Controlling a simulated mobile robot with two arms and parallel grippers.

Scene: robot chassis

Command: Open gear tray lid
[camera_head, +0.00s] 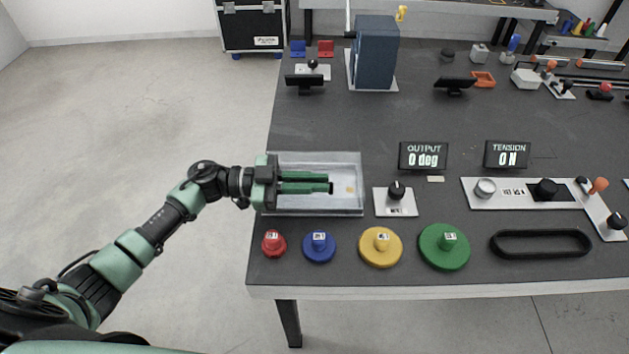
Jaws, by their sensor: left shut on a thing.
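The gear tray (340,209) is a shallow grey box at the left end of the dark table. Its top looks covered by a pale, see-through lid (345,164), and a small yellow spot shows inside at the right. My left gripper (331,183) reaches in from the left over the tray. Its two green fingers point right and are shut on a small dark part, seemingly the lid's handle, mostly hidden by the fingers. I cannot tell whether the lid is raised at all. My right gripper is not in view.
Red (274,243), blue (319,247), yellow (381,247) and green (444,247) round gears lie in front of the tray. A black belt (541,243) lies at the right. A knob plate (396,202) stands right of the tray. A blue cabinet (375,55) stands behind.

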